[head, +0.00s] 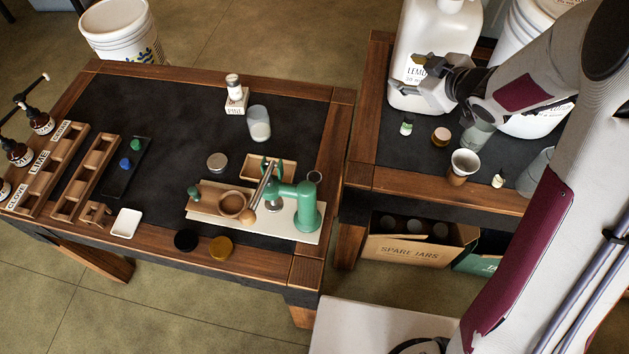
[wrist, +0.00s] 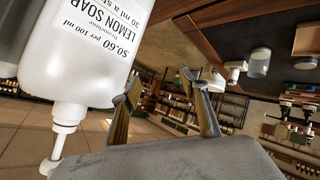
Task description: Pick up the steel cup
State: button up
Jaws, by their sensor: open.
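A small tapered cup (head: 463,163) with a pale grey rim and inside and a brownish lower part stands upright near the front of the right table. It looks like the steel cup, though its material is hard to tell. My gripper (head: 422,72) is open and empty, above and to the left of the cup, in front of the lemon soap jug (head: 436,45). In the wrist view the two fingers of my gripper (wrist: 160,78) are spread apart with nothing between them. The soap jug (wrist: 85,50) fills the left of that view, and the cup is not seen there.
A clear jar (head: 478,136) stands just behind the cup, and small bottles (head: 498,180) and a brown-lidded jar (head: 440,135) are around it. The left table holds a green press (head: 306,205), wooden racks and a glass jar (head: 258,124).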

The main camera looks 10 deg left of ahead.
jog(key=s+a+f+n+g+y, duration=0.2)
jog(key=a+f+y, duration=0.1)
jog(key=a+f, duration=0.25)
jog(key=n+g+y, duration=0.4)
jog(key=g+y, duration=0.3)
jog(key=g, duration=0.1)
send_near(314, 178)
jog(key=a+r, duration=0.2)
jog(key=w+a+r, duration=0.1)
jog(key=a+r, duration=0.1)
jog(key=shift+w+a, duration=0.1)
jog(key=shift+a, duration=0.3)
jog(key=shift+s+d+f+m+y, duration=0.25)
jog(key=shift+s+d+f+y, duration=0.3)
jog(key=shift+d+f, duration=0.3)
jog(key=shift+s+d+f+m+y, duration=0.25)
jog(key=shift+s+d+f+y, duration=0.2)
jog(key=shift+s+d+f, duration=0.3)
jog(key=shift+w, duration=0.1)
jog(key=shift+a, duration=1.3)
jog(key=shift+s+a+f, duration=0.1)
jog(key=shift+a, duration=1.2)
jog(key=shift+s+a+f, duration=0.1)
jog(key=shift+a, duration=1.2)
